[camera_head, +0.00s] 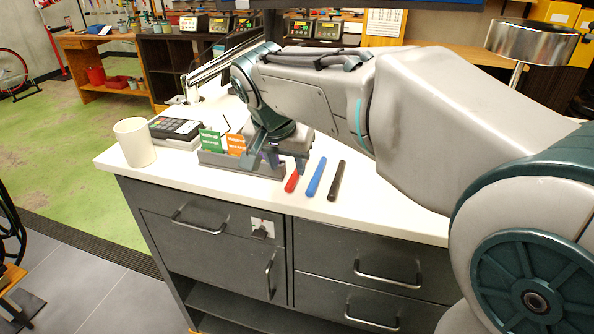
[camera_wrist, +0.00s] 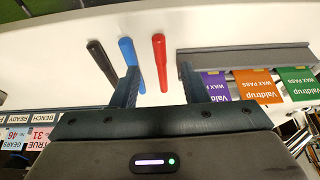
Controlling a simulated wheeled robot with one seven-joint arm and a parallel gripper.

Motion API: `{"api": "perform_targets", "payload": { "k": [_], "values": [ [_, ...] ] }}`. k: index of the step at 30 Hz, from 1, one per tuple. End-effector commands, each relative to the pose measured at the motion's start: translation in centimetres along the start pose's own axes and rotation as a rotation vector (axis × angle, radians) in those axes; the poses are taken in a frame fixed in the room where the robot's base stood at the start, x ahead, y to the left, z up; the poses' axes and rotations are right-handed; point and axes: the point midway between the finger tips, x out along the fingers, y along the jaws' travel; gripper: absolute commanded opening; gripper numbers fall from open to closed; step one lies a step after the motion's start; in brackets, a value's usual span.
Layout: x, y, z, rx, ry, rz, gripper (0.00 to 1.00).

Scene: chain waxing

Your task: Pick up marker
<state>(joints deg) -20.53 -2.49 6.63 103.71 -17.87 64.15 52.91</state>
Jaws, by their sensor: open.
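Three markers lie side by side on the white counter (camera_head: 395,215). The red marker (camera_head: 292,180) is closest to the grey card holder, the blue marker (camera_head: 316,177) is in the middle, and the black marker (camera_head: 337,181) is farthest right. In the wrist view, the red marker (camera_wrist: 160,62) lies between my gripper's two fingers, the blue marker (camera_wrist: 131,62) is partly behind the left finger, and the black marker (camera_wrist: 100,60) is outside it. My gripper (camera_wrist: 160,85) is open and empty, above the counter. In the head view, my gripper (camera_head: 280,165) hangs over the holder's right end.
The grey holder (camera_head: 240,168) with purple, orange and green wax passes stands beside the red marker; the right finger overlaps it in the wrist view. A white cup (camera_head: 134,142) and a card terminal (camera_head: 176,128) stand left. The counter right of the black marker is clear.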

Motion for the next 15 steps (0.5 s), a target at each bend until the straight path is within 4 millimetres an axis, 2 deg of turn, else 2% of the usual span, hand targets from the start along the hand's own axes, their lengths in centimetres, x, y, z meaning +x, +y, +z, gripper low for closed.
{"api": "perform_targets", "payload": {
  "k": [4, 10, 15],
  "values": [
    [1.2, 0.0, 0.2, -0.001, -0.003, 0.003, 0.41],
    [4.3, 0.0, 0.5, 0.000, -0.003, 0.003, 0.41],
    [5.3, 0.0, 0.5, 0.000, 0.000, 0.000, 0.41]
  ]
}}
